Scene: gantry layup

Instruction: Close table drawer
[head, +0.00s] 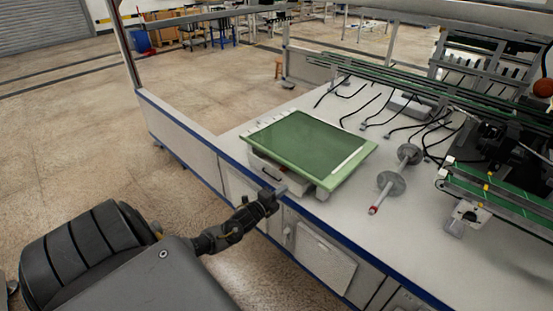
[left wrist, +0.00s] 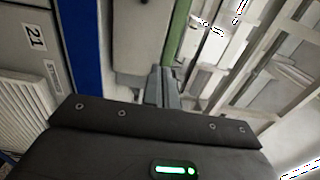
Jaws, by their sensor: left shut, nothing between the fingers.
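A low unit with a green top (head: 308,142) stands on the white bench. Its white drawer (head: 272,173) shows under the near left edge of the green top. How far the drawer stands out is hard to tell. My left gripper (head: 281,190) is shut and empty, close in front of the drawer's near side. In the left wrist view the fingers (left wrist: 162,82) point at a pale panel (left wrist: 140,40) that looks like the drawer front, beside a green edge. I cannot tell if they touch it. My right gripper is not in view.
The white bench top (head: 335,222) has a blue front edge and cabinets below. A grey shaft with discs (head: 391,184) lies right of the unit. Black cables and a green-railed machine (head: 500,190) fill the right and back. Open floor lies left.

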